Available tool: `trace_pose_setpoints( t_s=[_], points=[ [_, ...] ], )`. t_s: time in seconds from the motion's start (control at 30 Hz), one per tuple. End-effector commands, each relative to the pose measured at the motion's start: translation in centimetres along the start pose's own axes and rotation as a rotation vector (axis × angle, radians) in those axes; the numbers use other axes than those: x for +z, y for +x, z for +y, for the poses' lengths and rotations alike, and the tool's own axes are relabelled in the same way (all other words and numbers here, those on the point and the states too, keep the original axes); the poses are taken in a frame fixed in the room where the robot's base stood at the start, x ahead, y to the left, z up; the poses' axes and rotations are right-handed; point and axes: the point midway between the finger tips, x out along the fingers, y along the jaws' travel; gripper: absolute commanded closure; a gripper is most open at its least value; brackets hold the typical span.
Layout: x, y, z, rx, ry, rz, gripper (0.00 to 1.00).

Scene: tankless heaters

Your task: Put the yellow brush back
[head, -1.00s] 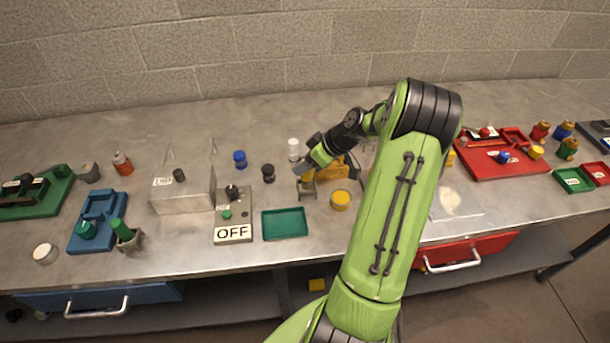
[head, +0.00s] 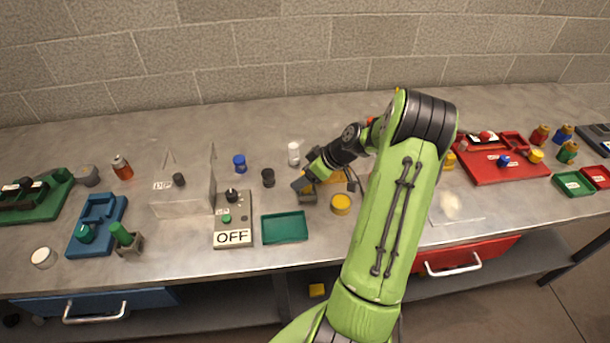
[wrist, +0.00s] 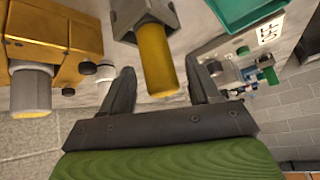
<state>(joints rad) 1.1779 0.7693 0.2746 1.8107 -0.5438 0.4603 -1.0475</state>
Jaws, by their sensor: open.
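The yellow brush (wrist: 157,62) shows in the wrist view as a yellow handle standing in a grey square holder (wrist: 124,18). Its lower part is hidden inside the holder. My gripper (wrist: 160,82) is open, with one finger on each side of the handle and a gap visible on both sides. In the head view my gripper (head: 300,184) is over the grey holder (head: 312,194), and the brush itself cannot be made out there.
An orange block (wrist: 55,40) with pale cylinders stands close beside the left finger in the wrist view. A green tray (head: 285,228), an OFF panel (head: 234,215) and a yellow round piece (head: 341,204) are nearby. A green brush (head: 121,233) stands in another holder at left.

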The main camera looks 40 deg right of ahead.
Motion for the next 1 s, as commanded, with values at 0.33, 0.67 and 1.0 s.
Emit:
trace_pose_setpoints(
  t_s=[0.33, 0.67, 1.0],
  points=[
    [-0.1, -8.7, 0.1, 0.007, 0.001, 0.000, 0.39],
    [-1.9, -11.9, -1.7, -0.004, -0.006, -0.044, 0.39],
    [-10.0, -14.1, -22.4, 0.179, 0.068, -0.306, 0.39]
  ],
)
